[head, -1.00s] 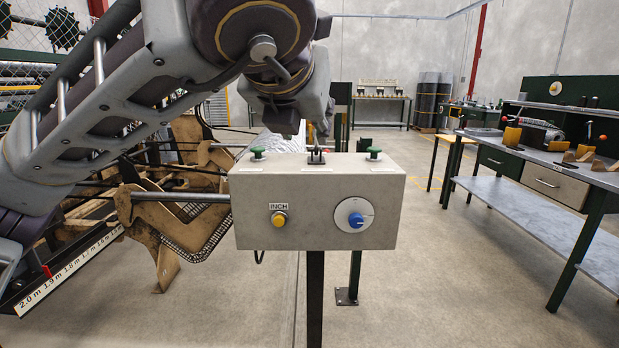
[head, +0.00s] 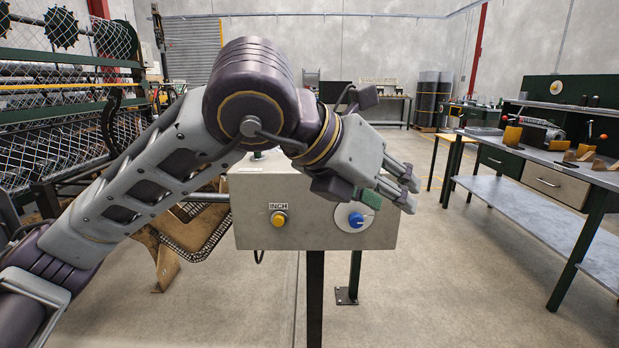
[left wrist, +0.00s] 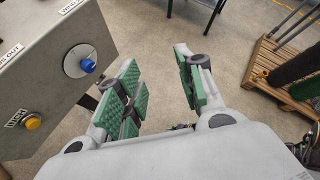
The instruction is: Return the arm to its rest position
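My left arm reaches in from the left in the head view. Its gripper (head: 400,192) hangs in front of the right part of the grey control box (head: 330,232), pointing right. In the left wrist view the two green-padded fingers (left wrist: 160,92) stand apart with nothing between them, only floor behind. The box shows there at the left, with its blue knob (left wrist: 87,66) and yellow INCH button (left wrist: 33,122). In the head view the arm hides much of the box's top. My right gripper is in neither view.
The box stands on a dark post (head: 315,300). A workbench (head: 540,165) with tools runs along the right. The chainlink machine (head: 70,100) is at the left. A wooden pallet (left wrist: 285,75) shows in the left wrist view. The floor between box and bench is clear.

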